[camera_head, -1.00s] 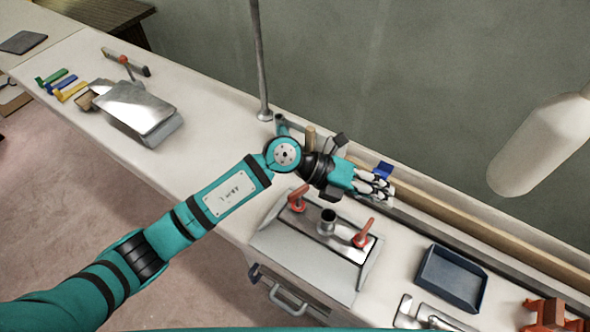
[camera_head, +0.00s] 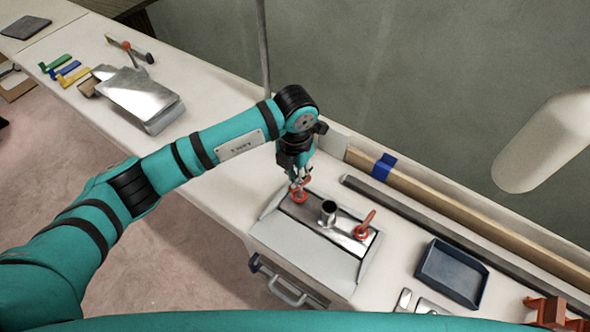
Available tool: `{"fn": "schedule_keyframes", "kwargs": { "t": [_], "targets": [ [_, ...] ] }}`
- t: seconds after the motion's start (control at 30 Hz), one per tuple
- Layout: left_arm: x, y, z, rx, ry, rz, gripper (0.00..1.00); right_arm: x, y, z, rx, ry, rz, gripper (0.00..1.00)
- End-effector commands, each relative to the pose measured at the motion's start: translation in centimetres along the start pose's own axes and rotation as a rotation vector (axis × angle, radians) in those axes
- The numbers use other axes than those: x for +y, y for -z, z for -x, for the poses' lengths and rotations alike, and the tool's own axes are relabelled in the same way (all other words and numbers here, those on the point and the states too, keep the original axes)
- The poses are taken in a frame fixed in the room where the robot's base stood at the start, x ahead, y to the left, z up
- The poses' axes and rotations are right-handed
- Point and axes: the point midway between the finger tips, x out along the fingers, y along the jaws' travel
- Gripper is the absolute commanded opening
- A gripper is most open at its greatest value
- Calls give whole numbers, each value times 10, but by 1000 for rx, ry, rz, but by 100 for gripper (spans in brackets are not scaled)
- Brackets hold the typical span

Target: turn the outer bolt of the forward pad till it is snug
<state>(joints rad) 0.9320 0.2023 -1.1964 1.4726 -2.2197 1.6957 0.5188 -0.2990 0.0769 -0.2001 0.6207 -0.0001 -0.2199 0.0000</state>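A fixture with a metal plate (camera_head: 316,228) and sloping grey sides stands on the bench at the centre. Another red-handled bolt (camera_head: 299,194) is at the left end, partly hidden by my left gripper (camera_head: 301,183). That gripper points down with its fingertips at the red handle. I cannot tell whether the fingers are closed on it. My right gripper is not in view.
A dark blue tray (camera_head: 452,273) lies to the right. A wooden rail (camera_head: 430,205) with a blue clip (camera_head: 383,166) runs along the wall. A vertical pole (camera_head: 263,45) stands behind my arm. A metal-topped block (camera_head: 140,97) and coloured tools (camera_head: 65,70) lie on the left bench.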

Motion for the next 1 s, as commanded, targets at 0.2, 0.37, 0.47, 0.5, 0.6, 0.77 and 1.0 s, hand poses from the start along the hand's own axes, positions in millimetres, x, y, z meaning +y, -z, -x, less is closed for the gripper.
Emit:
{"fn": "schedule_keyframes", "kwargs": {
  "t": [0.2,0.37,0.47,0.5,0.6,0.77,1.0],
  "targets": [
    [0,0,-31,2,1,0,0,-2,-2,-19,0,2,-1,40],
    [0,0,-52,0,0,0,0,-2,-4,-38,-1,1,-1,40],
    [0,0,-61,-1,0,0,0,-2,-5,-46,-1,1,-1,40],
    [0,0,-64,-1,0,0,0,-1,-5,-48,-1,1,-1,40],
    [0,0,-68,-1,0,0,0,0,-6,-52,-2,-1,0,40],
    [0,0,-69,0,0,0,0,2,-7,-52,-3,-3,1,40],
    [0,0,-68,0,0,0,0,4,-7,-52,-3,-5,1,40]
  ]
}}
